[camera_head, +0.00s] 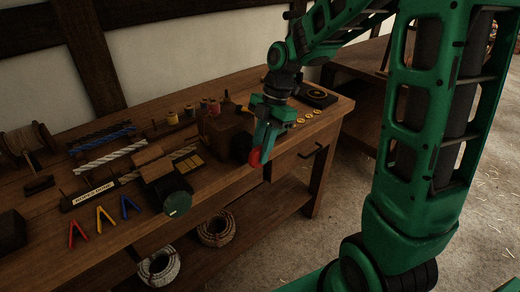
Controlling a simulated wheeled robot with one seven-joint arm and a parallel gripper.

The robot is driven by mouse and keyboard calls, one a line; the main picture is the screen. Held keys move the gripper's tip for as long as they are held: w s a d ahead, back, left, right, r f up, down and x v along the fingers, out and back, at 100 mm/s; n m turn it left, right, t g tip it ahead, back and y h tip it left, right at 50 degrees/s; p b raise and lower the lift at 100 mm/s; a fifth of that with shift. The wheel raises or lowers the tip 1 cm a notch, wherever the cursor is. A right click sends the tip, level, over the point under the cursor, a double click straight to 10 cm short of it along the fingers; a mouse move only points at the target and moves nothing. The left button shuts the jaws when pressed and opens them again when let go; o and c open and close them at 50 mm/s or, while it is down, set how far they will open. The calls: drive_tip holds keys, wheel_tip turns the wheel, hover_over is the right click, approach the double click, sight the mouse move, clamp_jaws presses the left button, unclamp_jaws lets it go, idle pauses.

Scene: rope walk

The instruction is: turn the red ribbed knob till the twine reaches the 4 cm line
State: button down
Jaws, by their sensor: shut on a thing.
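The red ribbed knob (255,157) sits at the front of a brown wooden box (222,131) on the workbench. Only part of the knob shows, beside the fingers. My gripper (264,156) reaches down from the green arm and is shut on the knob. A dark round part (241,148) is just left of the knob. The twine and the 4 cm line cannot be made out in this view.
On the workbench (130,226) are red, yellow and blue V-shaped tools (105,217), a green-faced cylinder (177,204), rope lengths (110,155) and spools (190,111). Brass rings (309,115) lie right of my gripper. Rope coils (216,229) sit below.

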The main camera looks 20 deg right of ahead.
drive_tip(key=shift+w+d+y, duration=0.1)
drive_tip(key=shift+w+y, duration=0.2)
drive_tip(key=shift+y, duration=0.3)
drive_tip(key=shift+r, duration=0.1)
drive_tip(key=c, duration=1.6)
unclamp_jaws()
drive_tip(key=shift+s, duration=0.1)
drive_tip(key=v, duration=1)
drive_tip(key=shift+d+r, duration=0.2)
drive_tip(key=shift+d, duration=0.05)
